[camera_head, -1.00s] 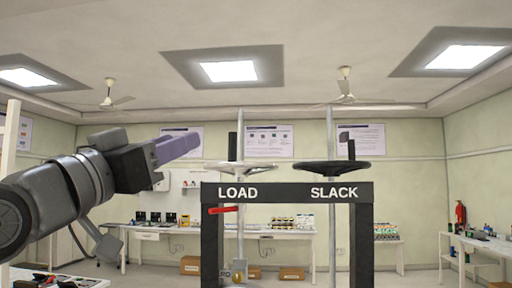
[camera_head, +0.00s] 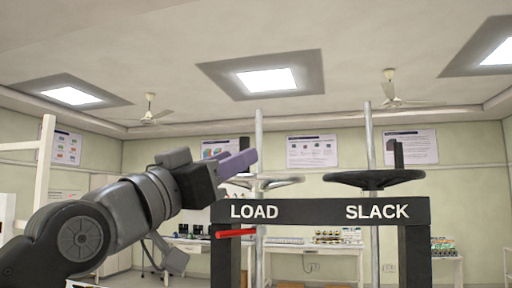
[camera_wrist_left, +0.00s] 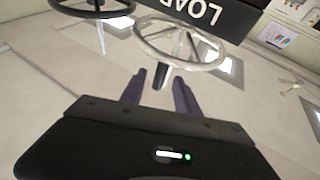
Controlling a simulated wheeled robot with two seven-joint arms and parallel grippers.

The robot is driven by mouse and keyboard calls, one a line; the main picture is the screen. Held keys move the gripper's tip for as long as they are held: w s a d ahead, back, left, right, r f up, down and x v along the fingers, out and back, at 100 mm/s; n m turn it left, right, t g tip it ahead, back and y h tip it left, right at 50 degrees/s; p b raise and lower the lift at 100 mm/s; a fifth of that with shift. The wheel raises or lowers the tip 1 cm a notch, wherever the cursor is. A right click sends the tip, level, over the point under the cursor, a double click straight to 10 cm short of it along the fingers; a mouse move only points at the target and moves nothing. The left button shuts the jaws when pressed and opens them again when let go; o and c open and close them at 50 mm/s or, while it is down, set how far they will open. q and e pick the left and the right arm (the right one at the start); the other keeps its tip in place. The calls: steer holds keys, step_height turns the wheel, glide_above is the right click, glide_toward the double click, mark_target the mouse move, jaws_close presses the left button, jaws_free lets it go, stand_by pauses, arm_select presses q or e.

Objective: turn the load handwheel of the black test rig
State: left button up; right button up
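The black test rig (camera_head: 300,211) has a top beam lettered LOAD and SLACK. The pale grey load handwheel (camera_head: 275,183) sits above the LOAD lettering, on a tall metal rod. In the left wrist view the load handwheel (camera_wrist_left: 205,62) shows its spokes and a dark upright handle (camera_wrist_left: 160,75). My left gripper (camera_head: 246,160) comes in from the left, just above the wheel's left rim. In the wrist view its two purple fingers (camera_wrist_left: 161,90) are apart, with the handle appearing between their tips. Contact cannot be told. My right gripper is out of view.
The black slack handwheel (camera_head: 374,180) with its upright handle stands to the right on the same beam. A red lever (camera_head: 236,233) sticks out below LOAD. A white shelf frame (camera_head: 46,170) stands at the left. Benches line the back wall.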

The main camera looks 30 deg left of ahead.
arm_select(q)
steer(key=p+x, duration=0.3)
steer(key=x, duration=0.4)
steer(key=shift+c, duration=0.4)
jaws_close()
stand_by(0.9)
